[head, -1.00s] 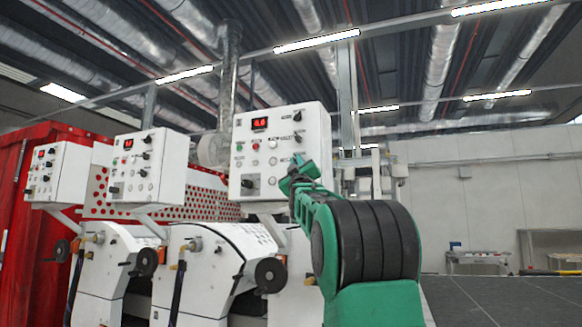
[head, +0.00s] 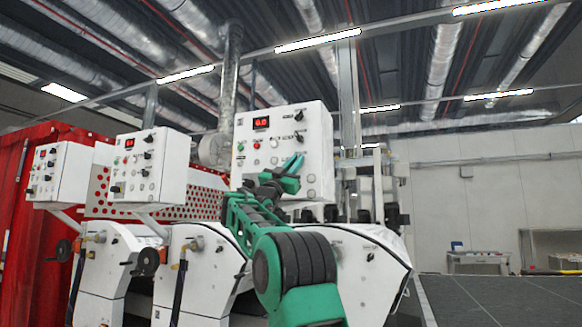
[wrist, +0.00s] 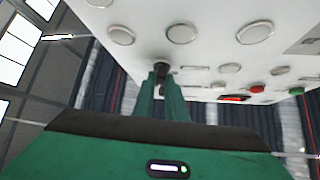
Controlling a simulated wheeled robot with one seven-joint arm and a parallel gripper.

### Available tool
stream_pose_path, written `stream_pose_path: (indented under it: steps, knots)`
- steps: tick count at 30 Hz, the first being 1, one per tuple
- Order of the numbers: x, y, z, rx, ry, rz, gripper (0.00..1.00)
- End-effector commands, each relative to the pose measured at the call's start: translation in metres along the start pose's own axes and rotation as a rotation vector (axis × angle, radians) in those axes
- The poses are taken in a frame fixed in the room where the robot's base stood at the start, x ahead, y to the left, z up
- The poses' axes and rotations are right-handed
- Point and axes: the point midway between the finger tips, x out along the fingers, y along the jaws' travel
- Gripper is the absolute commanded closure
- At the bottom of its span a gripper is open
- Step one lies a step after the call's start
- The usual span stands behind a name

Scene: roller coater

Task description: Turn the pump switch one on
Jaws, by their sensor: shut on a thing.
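The nearest white control box (head: 316,175) has a red lit display, a green and a red button, black knobs and pale round buttons. My green gripper (head: 297,160) is at the right part of its front. In the wrist view, the fingers (wrist: 162,78) are shut on a black knob (wrist: 161,67), close against the panel. In the head view, the fingers hide this knob. Another black knob (head: 299,136) shows just above the fingertips. I cannot read the labels, so I cannot tell which knob is pump switch one.
Two similar white control boxes (head: 150,168) (head: 60,173) stand to the left on their own machine units. Below the near box is a white machine body (head: 355,260). My arm crosses in front of it.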

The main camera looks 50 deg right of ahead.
Motion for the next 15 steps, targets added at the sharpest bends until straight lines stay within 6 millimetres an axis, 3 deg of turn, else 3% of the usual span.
stream_pose_path:
  steps: [15]
  knots:
    - [0.0004, -0.0041, 0.002, 0.157, -0.003, 0.155, 1.0]
